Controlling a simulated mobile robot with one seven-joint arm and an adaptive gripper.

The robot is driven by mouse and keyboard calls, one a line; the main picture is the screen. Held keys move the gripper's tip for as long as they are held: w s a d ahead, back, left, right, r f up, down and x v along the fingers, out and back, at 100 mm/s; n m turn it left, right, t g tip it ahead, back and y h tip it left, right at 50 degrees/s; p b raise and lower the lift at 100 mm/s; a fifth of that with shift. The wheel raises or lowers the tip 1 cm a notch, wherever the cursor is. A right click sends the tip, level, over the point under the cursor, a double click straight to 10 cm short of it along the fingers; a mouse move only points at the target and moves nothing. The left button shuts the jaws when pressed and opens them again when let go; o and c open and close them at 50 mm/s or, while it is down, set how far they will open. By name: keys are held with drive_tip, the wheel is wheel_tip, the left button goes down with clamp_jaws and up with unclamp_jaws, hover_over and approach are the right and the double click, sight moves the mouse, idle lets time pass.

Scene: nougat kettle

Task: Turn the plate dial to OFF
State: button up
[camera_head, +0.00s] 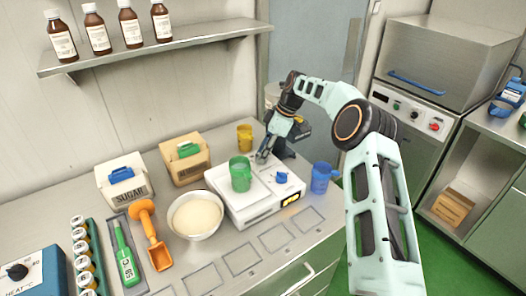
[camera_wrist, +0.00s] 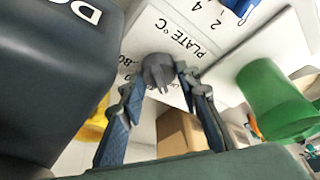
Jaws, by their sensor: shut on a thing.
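The white plate unit (camera_head: 250,207) stands on the bench, with a green cup (camera_head: 240,174) on it and a blue knob (camera_head: 282,177) on its top. In the wrist view the grey plate dial (camera_wrist: 158,72) sits beside the printed words PLATE °C. My gripper (camera_wrist: 160,88) has its two fingers on either side of the dial, shut on it. In the head view my gripper (camera_head: 263,155) is low at the back of the unit, behind the cup. The dial's pointer and most of its scale are hidden or too small to read.
The green cup (camera_wrist: 275,100) stands close to the right of my fingers. A yellow cup (camera_head: 244,138) is behind the unit, a blue mug (camera_head: 321,178) to its right, and a bowl (camera_head: 195,215) of pale contents to its left. Bottles stand on the shelf (camera_head: 150,48) above.

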idle(0.4)
drive_tip(key=o, duration=1.1)
drive_tip(key=shift+o, duration=0.2)
drive_tip(key=v, duration=1.2)
drive_tip(key=shift+r, duration=0.1)
